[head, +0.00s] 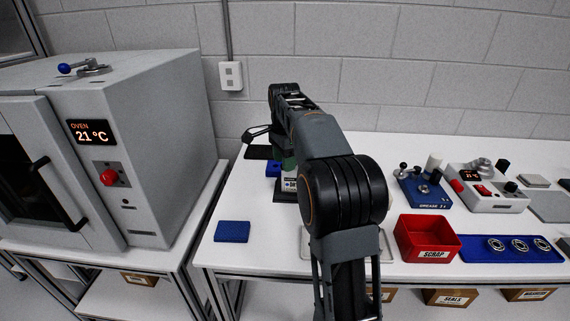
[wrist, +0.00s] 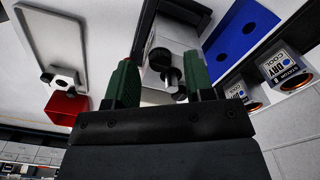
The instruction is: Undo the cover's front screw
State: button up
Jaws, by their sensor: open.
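In the wrist view, a pale grey boxy unit (wrist: 183,42) lies beyond my gripper, with dark round knob-like parts (wrist: 168,76) on the side facing me. One of these may be the cover's front screw; I cannot tell for certain. My gripper (wrist: 160,76) is open, its two green fingers on either side of these dark parts. I cannot tell whether the fingers touch anything. In the head view my own arm hides most of the unit and gripper; only a bit of green shows beside the arm.
A blue block with two holes (wrist: 240,38) and labelled containers (wrist: 283,65) stand close right in the wrist view. A pale tray (wrist: 50,35) and red bin lie left. The head view shows the red scrap bin (head: 428,238), blue ring tray (head: 510,255), grease station (head: 424,190) and oven (head: 160,150).

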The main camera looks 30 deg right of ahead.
jog(key=shift+f, duration=0.3)
grip_shut()
dwell(0.4)
